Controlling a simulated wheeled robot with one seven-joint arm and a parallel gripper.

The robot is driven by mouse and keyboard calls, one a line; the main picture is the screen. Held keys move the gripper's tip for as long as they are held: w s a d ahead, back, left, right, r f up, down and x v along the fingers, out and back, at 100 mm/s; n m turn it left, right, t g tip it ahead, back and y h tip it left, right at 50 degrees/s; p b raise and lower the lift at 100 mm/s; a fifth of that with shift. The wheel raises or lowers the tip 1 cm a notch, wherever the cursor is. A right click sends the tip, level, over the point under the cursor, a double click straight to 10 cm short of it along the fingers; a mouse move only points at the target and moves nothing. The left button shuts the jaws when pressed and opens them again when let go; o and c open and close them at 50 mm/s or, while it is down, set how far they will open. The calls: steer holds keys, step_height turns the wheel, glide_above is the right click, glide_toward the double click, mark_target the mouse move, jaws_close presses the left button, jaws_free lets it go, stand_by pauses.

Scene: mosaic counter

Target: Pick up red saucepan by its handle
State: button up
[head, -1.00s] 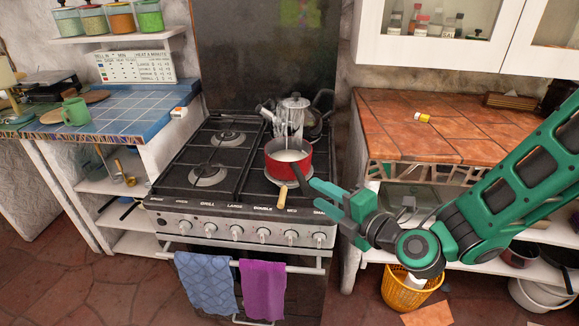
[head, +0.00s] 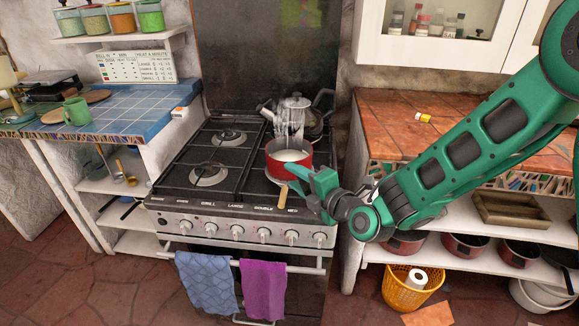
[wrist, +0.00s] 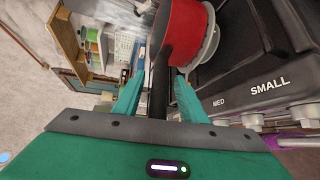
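The red saucepan (head: 289,154), with something pale inside it, sits upright at the front right of the stove. In the wrist view, the saucepan (wrist: 181,32) is at the top centre, and its dark handle (wrist: 160,90) runs down between my fingers. My green gripper (head: 297,180) is open at the front right of the pan. In the wrist view, my gripper (wrist: 158,80) has one finger on each side of the handle, with narrow gaps showing. In the head view my gripper hides most of the handle.
Metal kettles (head: 293,106) stand behind the pan. A pale wooden stick-like piece (head: 283,191) shows at the stove's front edge, close to my gripper. The left burners (head: 208,175) are empty. The tiled counter (head: 385,118) is to the right.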

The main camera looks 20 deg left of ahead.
steer(key=shift+w+a, duration=0.1)
steer(key=shift+a, duration=0.1)
jaws_close()
steer(key=shift+d+f, duration=0.1)
steer(key=shift+f, duration=0.05)
stand_by(1.1)
